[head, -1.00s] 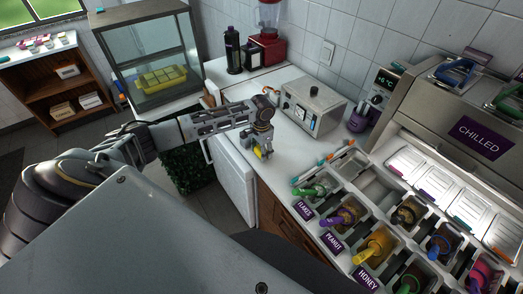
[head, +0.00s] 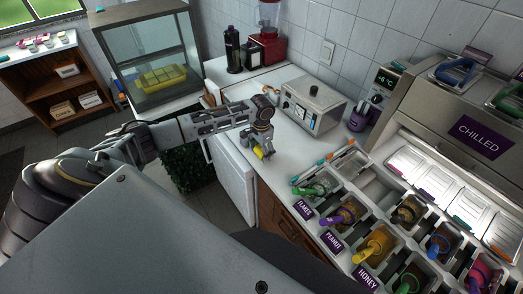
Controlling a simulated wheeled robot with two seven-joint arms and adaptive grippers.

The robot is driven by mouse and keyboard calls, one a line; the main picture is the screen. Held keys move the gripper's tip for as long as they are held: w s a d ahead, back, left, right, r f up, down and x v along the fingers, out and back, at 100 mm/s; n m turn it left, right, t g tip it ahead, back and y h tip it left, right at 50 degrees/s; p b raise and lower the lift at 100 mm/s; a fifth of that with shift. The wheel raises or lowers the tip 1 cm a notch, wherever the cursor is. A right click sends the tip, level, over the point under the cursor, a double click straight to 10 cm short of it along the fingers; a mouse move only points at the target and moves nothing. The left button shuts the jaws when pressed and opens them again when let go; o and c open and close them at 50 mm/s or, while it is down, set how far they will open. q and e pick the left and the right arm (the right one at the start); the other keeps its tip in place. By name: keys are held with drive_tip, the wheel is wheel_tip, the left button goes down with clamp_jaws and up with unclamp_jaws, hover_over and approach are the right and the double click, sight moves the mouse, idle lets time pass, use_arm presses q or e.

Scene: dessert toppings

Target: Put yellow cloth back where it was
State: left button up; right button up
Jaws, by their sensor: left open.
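My left gripper points down and is open. My right gripper is not in view.
A steel appliance (head: 313,108) stands on the counter (head: 223,75) just right of my left gripper. Topping tubs with coloured handles and a chilled unit (head: 440,95) fill the right. A glass case (head: 150,50) with a yellow tray (head: 163,77) stands at the back left.

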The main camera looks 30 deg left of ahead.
use_arm(q)
wheel_tip(320, 180, up, 12)
drive_tip(key=b, duration=0.1)
idle(0.6)
